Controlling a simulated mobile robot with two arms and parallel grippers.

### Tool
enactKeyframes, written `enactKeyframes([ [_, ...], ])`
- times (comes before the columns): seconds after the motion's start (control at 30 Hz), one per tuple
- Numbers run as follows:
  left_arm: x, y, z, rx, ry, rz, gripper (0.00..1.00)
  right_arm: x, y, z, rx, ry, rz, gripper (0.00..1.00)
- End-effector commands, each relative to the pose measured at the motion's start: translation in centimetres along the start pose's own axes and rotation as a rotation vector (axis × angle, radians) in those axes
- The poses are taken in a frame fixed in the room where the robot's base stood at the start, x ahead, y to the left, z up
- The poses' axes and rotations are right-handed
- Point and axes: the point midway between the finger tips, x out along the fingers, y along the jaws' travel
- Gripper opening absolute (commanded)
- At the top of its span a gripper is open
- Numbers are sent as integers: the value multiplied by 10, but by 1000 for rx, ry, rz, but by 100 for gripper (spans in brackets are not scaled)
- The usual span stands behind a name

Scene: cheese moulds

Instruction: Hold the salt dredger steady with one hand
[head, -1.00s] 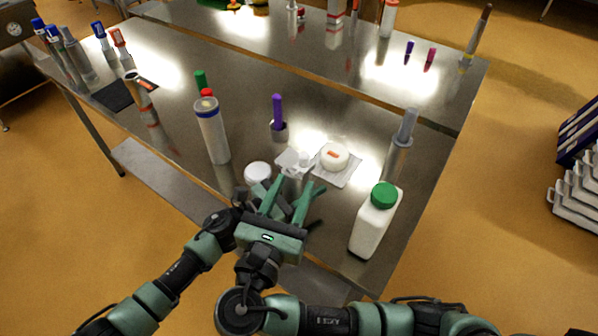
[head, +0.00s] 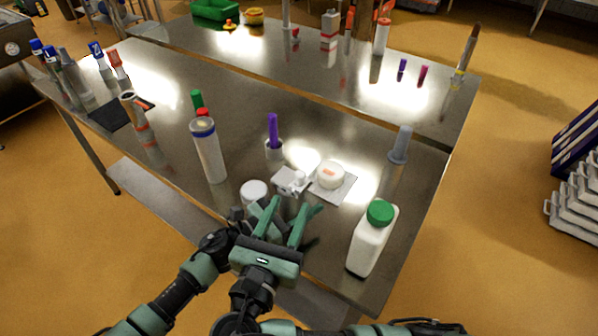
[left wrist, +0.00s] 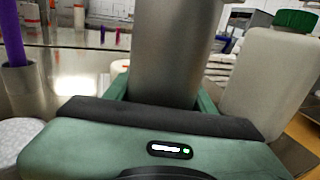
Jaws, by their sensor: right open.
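The salt dredger (left wrist: 172,50) is a plain grey metal cylinder, upright in the left wrist view. My left gripper (left wrist: 163,95) has one green finger on each side of it, close against its wall; its top is out of that view. In the head view my left gripper and the dredger are mostly hidden behind my right gripper. My right gripper (head: 293,208) is open, its green fingers spread, in front of and over that spot. I cannot tell from the head view whether it touches the dredger.
A white bottle with a green cap (head: 370,240) stands close on the right. A white round pot (head: 253,190) is close on the left.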

Motion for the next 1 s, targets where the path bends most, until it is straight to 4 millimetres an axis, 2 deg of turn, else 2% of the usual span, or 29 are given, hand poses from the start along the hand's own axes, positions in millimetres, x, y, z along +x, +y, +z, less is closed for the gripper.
enactKeyframes([
  [0.03,0,0,1,1,-1,0,70,0,0,0,0,0,0,41],
  [0.07,0,0,1,1,-1,0,78,0,0,0,0,0,0,41],
  [0.47,-4,0,0,0,0,1,79,0,0,0,0,0,0,41],
  [0.57,-17,1,-1,0,2,2,79,0,0,0,0,0,0,41],
  [0.8,-68,0,-1,0,3,1,79,0,0,0,0,0,0,41],
  [1.0,-103,0,-1,-2,1,1,79,0,0,0,0,0,0,41],
])
